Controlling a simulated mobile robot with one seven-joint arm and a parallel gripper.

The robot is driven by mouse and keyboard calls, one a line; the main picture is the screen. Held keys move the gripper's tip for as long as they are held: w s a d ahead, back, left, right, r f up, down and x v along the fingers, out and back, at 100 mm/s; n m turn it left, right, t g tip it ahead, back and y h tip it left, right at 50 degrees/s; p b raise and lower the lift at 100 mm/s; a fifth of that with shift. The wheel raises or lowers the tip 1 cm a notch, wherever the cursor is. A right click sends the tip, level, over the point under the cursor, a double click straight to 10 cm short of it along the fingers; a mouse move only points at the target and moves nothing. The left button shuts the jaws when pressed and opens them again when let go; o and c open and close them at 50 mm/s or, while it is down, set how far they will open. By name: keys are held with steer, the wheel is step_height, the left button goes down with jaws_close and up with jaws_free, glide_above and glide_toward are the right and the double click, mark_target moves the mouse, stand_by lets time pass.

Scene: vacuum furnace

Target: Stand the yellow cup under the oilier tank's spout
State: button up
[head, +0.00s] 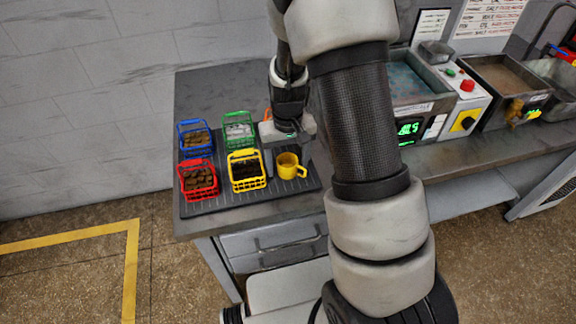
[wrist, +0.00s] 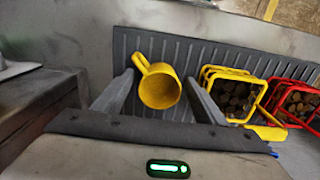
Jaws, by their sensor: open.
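The yellow cup (head: 289,165) stands on the ribbed black mat (head: 205,207), its handle to the right in the head view. In the wrist view the cup (wrist: 161,90) lies between the fingers of my open gripper (wrist: 159,82), its handle towards the left finger. Two tanks stand on the bench to the right: a left tank (head: 425,98) with bluish contents and a right tank (head: 490,60) with brownish contents.
Blue (head: 195,139), green (head: 238,131), red (head: 199,180) and yellow (head: 246,171) baskets stand on the mat left of the cup; the yellow one is close. A control box (head: 466,95) with red and green buttons sits between the tanks. My arm hides the middle bench.

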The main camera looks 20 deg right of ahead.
mark_target(289, 164)
steer(key=c, duration=1.2)
step_height(289, 164, up, 10)
steer(key=shift+s+r+p, duration=0.1)
steer(key=shift+s+p, duration=0.05)
steer(key=shift+p, duration=0.8)
steer(key=shift+s+r+p, duration=0.1)
steer(key=shift+s+p, duration=0.15)
steer(key=shift+p, duration=0.45)
steer(key=shift+s+p, duration=0.15)
steer(key=shift+p, duration=0.15)
steer(key=shift+f, duration=0.4)
